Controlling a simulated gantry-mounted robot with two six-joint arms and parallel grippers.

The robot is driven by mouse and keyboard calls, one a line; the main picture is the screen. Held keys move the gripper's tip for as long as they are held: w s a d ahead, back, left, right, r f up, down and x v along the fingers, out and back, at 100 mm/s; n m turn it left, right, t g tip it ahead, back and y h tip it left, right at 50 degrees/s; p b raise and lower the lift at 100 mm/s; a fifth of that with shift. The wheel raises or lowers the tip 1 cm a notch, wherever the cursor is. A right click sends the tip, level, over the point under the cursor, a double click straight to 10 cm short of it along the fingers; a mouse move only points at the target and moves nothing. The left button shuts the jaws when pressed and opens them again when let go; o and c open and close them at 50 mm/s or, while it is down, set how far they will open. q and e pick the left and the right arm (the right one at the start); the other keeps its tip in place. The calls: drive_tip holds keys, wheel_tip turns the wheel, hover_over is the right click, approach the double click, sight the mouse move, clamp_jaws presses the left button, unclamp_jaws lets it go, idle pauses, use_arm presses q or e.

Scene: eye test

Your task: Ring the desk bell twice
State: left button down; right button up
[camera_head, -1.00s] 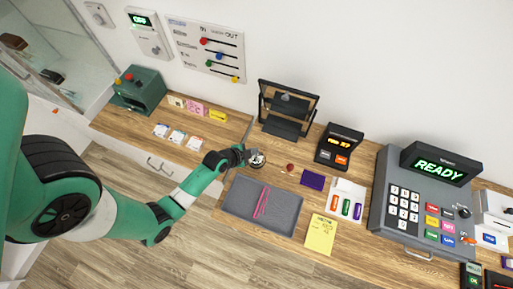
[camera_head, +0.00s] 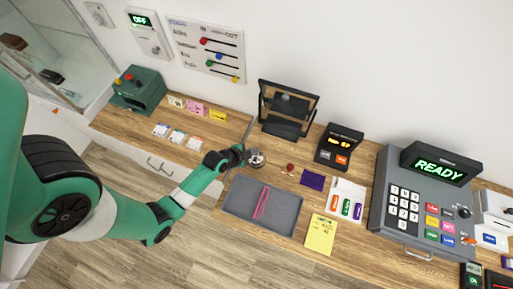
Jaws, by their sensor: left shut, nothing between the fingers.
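The desk bell (camera_head: 257,160), a small silvery dome on a dark base, stands on the wooden counter just behind the grey tray. My left gripper (camera_head: 244,153) is shut and empty. It is close to the left side of the bell, and the bell's top shows clear of the fingers. The picture is too small to tell whether the fingertips touch the bell. My right gripper is not in view.
A grey tray (camera_head: 235,205) with pink strips lies in front of the bell. A small reddish-brown knob-like thing (camera_head: 290,168) and a purple card (camera_head: 312,180) lie to the right. A black framed stand (camera_head: 287,104) rises behind. A register (camera_head: 390,222) stands far right.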

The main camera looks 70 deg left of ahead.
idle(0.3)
use_arm(q)
drive_tip(key=shift+f+b, duration=0.4)
drive_tip(key=shift+f+b, duration=0.4)
drive_tip(key=shift+f, duration=0.1)
idle(0.5)
drive_tip(key=shift+r, duration=0.15)
drive_tip(key=shift+r+p, duration=0.8)
drive_tip(key=shift+p, duration=0.1)
wheel_tip(320, 180, up, 5)
drive_tip(key=p, duration=0.4)
drive_tip(key=shift+p, duration=0.35)
